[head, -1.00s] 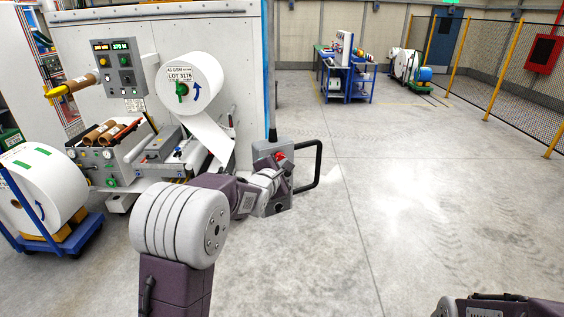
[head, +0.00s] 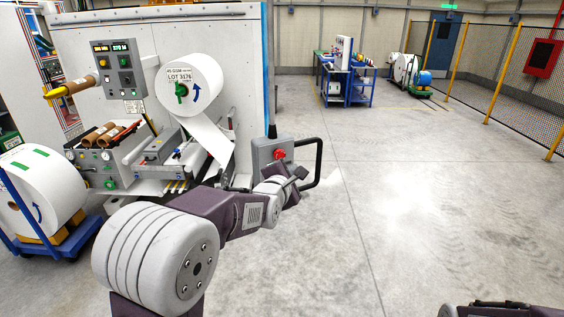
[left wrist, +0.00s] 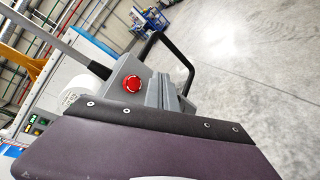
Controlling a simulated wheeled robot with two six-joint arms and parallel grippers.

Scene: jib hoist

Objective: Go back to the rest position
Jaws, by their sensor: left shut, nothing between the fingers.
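My left gripper (head: 294,182) is shut and empty. It is in front of the lower right part of a grey box (head: 264,152) with a red button (head: 279,154) and a black loop handle (head: 319,165). I cannot tell from the head view whether it touches the box. The box's lower part is hidden behind my left arm. In the left wrist view the red button (left wrist: 131,84) and the black handle (left wrist: 183,62) show beyond the dark wrist housing, and the grey fingers (left wrist: 168,93) are near the button. My right gripper is out of view; only part of my right arm shows at bottom right.
A machine with a white roll (head: 190,84) and a control panel (head: 120,75) stands behind the left arm. A large roll (head: 42,188) on a blue cart (head: 62,250) is at far left. A blue bench (head: 347,86) stands farther back. The floor (head: 420,200) to the right is clear.

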